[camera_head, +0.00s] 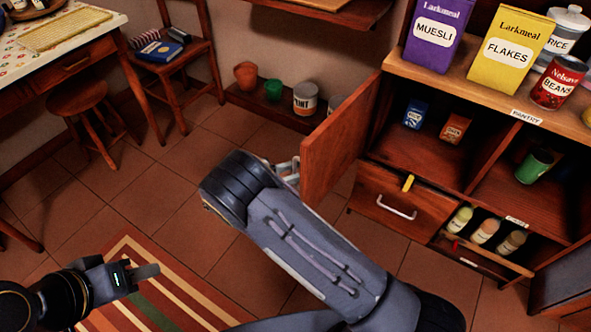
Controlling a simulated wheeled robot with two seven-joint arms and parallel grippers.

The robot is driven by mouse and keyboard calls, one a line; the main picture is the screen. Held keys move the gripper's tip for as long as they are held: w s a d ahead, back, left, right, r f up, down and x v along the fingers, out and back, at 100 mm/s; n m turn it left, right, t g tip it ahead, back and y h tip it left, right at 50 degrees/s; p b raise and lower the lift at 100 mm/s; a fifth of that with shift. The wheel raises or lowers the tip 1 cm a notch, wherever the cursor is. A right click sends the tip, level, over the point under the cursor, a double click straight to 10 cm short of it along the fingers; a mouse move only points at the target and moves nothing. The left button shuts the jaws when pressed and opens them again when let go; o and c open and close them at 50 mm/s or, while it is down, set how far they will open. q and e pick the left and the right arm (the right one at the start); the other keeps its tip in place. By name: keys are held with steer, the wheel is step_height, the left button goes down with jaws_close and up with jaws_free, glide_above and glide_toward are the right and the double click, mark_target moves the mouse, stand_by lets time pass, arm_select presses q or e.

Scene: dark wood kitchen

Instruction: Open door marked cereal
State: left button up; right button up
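A brown wooden cabinet door (338,137) stands swung open at the left side of the pantry cabinet. Its visible face carries no readable label, and I see no word "cereal". My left gripper (148,271) is at the lower left, above the striped rug and far from the door. Its fingers are seen edge-on, so their opening is unclear. My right arm crosses the middle from the bottom right. A small pale part (288,170) shows at the door's left edge; it may belong to my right gripper, which is otherwise hidden.
The open compartment behind the door holds a blue box (415,114) and an orange box (454,128). A drawer (380,190) is below. Muesli (436,32), flakes (508,50) and beans (558,83) stand on top. A stool (85,105) and chair are left; floor between is clear.

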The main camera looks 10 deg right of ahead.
steer(key=s+a, duration=0.1)
steer(key=a, duration=0.6)
steer(key=shift+s+a, duration=0.15)
steer(key=shift+a, duration=0.15)
